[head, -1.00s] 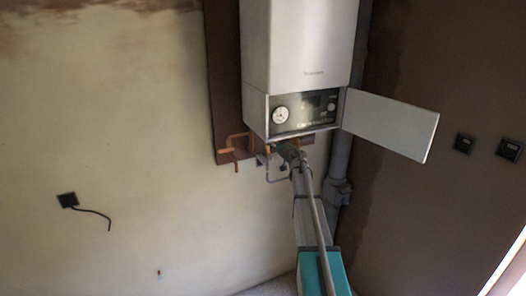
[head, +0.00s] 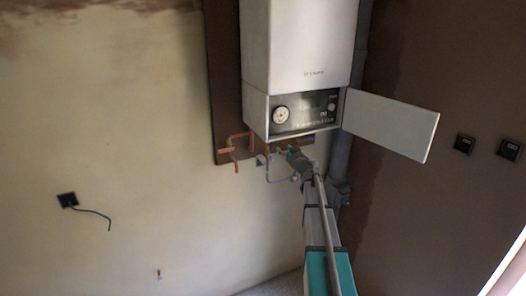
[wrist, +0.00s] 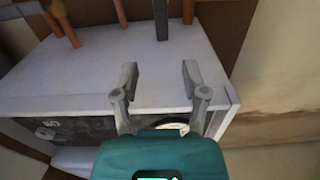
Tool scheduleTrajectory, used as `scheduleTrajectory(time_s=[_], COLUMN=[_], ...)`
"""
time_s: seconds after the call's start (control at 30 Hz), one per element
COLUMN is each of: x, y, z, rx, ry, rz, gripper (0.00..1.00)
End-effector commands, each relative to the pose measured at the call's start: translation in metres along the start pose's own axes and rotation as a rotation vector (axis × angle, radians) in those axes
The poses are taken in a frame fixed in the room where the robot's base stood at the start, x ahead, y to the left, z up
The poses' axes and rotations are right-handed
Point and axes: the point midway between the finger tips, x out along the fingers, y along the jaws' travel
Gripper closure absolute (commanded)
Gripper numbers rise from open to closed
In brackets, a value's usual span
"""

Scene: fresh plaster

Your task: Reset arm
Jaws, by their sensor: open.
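My arm (head: 318,215) rises from the bottom of the head view to just below the white wall boiler (head: 300,45). My gripper (wrist: 159,76) is in the wrist view with its two grey fingers apart and nothing between them. The boiler's pale underside (wrist: 90,75) lies behind the fingers there, with several pipes above in the picture. I cannot tell whether the fingertips touch it. In the head view the fingers are too small to make out.
The boiler's front flap (head: 390,125) hangs open to the right of its control panel (head: 305,112). Copper pipes (head: 234,150) stick out below the boiler. A grey vertical pipe (head: 339,165) runs behind my arm. The wall at left is mostly bare, with a cable outlet (head: 67,200).

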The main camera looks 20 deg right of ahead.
Motion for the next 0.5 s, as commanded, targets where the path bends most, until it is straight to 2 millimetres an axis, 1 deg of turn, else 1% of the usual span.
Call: scheduleTrajectory(time_s=[0.03, 0.17, 0.5], x=[-0.006, -0.0121, -0.0127], y=[-0.0006, -0.0005, -0.0002], z=[0.0, 0.0, 0.0], rx=[0.0, 0.0, 0.0], ry=[0.0, 0.0, 0.0], rz=[0.0, 0.0, 0.0], gripper=[0.43, 0.43, 0.43])
